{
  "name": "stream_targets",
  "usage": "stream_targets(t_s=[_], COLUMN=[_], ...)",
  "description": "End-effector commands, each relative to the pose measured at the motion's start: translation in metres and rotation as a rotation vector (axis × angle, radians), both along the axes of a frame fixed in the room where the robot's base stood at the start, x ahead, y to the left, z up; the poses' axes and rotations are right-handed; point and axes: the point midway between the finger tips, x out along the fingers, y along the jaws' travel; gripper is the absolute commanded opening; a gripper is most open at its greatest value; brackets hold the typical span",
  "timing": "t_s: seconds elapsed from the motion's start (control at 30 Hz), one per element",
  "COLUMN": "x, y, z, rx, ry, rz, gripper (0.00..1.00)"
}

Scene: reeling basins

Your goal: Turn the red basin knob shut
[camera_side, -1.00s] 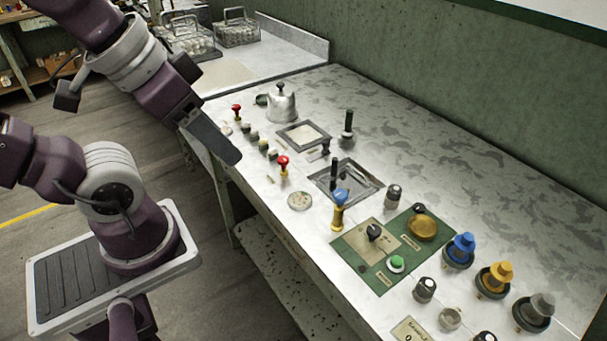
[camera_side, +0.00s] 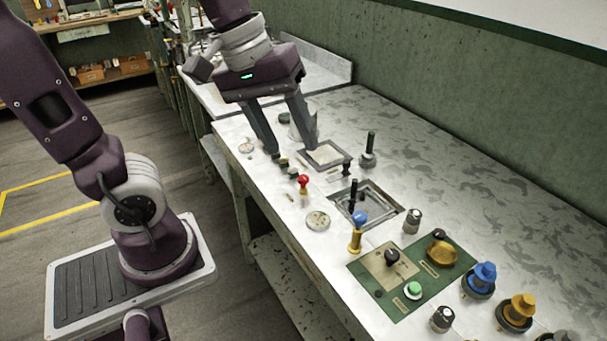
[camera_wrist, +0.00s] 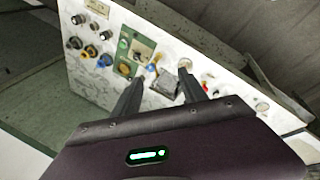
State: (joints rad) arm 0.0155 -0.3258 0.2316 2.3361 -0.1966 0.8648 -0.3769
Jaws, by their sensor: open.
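A red-topped knob (camera_side: 303,182) stands upright on the near left side of the metal worktop in the side view. A small patch of red (camera_wrist: 205,87) shows beside the right finger in the wrist view; I cannot tell which knob it is. My gripper (camera_side: 291,151) is open and empty, its two fingers pointing down over the small knobs at the worktop's far left end. The red-topped knob stands just in front of the fingers, apart from them in the picture. In the wrist view, my gripper (camera_wrist: 162,76) spreads over the worktop. No second red knob shows in the side view now.
A square sunken basin (camera_side: 388,204) and a blue-topped yellow post (camera_side: 357,232) lie nearer the camera. A black upright handle (camera_side: 369,148) stands right of my gripper. A green panel (camera_side: 445,278) and large blue and yellow knobs fill the near end. The back right is clear.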

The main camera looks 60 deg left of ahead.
Motion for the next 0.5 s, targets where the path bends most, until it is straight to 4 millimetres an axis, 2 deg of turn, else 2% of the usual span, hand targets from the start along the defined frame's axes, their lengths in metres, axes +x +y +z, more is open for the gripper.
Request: stream_targets(t_s=[0.03,0.1,0.17,0.2,0.33,0.4,0.5], x=[0.028,0.066,0.092,0.106,0.130,0.134,0.136], y=[0.014,0.040,0.067,0.086,0.142,0.162,0.177], z=[-0.015,-0.041,-0.070,-0.090,-0.145,-0.163,-0.177], rx=[-0.079,-0.162,-0.197,-0.203,-0.171,-0.148,-0.130], ry=[0.096,0.207,0.286,0.326,0.377,0.375,0.368], rz=[0.203,0.521,0.792,0.961,1.390,1.530,1.628], gripper=[0.50,0.50,0.50,0.50,0.50,0.50,0.50])
